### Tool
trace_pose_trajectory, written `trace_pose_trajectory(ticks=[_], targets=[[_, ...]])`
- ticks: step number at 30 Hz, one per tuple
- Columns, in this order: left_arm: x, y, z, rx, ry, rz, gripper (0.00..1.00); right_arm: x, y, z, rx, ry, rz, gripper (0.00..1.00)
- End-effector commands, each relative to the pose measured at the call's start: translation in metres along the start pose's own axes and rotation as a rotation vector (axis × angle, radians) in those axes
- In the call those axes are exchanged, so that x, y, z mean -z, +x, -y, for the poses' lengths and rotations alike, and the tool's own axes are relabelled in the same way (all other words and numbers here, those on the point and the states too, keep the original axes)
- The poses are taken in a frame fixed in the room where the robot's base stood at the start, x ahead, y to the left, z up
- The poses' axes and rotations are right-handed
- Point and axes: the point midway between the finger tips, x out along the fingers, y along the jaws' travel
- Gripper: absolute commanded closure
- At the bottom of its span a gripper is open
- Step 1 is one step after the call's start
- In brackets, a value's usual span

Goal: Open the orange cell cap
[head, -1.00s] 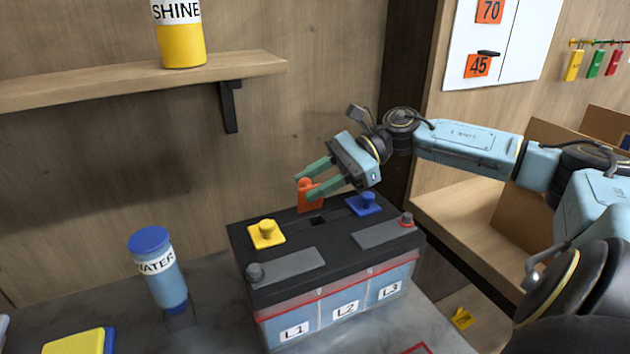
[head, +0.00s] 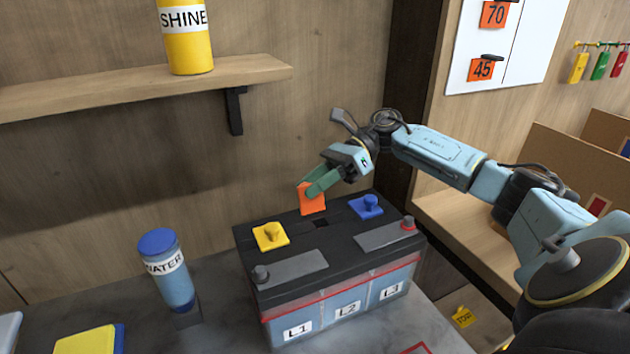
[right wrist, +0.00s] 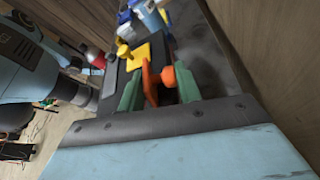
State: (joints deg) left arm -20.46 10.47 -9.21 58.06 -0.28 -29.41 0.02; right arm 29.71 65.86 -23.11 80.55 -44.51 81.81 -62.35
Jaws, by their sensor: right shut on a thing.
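The orange cell cap (head: 312,198) stands tilted up on edge at the back of the black battery top (head: 290,212). A dark opening (head: 321,223) shows in the top just in front of it. My right gripper (head: 316,188) is shut on the orange cap, its green fingers coming from the right. In the right wrist view the cap (right wrist: 150,86) and its round knob (right wrist: 168,76) sit between the two green fingers. The yellow cap (head: 270,237) and the blue cap (head: 366,207) lie flat on the battery top. My left gripper is not in view.
A blue-capped WATER bottle (head: 166,271) stands left of the battery on the grey bench. A wooden shelf (head: 130,83) with a yellow SHINE bottle (head: 187,45) is above. The battery has grey plates and two terminals, one red (head: 408,223). The wall is close behind.

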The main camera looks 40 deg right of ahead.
Motion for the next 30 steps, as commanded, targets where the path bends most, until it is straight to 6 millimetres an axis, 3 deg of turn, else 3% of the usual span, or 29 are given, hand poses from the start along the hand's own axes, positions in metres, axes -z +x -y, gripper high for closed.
trace_pose_trajectory(ticks=[15, 16, 19, 30], targets=[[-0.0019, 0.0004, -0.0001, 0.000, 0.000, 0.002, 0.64, -0.0009, -0.0019, 0.0039, 0.003, 0.023, 0.005, 0.89], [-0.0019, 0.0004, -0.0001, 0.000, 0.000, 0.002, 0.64, -0.0009, -0.0019, 0.0039, 0.003, 0.023, 0.005, 0.65], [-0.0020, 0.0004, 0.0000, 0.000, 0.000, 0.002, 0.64, -0.0007, -0.0016, 0.0035, 0.001, 0.023, 0.004, 0.52], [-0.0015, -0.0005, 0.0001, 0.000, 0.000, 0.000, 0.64, -0.0052, -0.0027, 0.0006, -0.005, 0.023, 0.002, 0.51]])
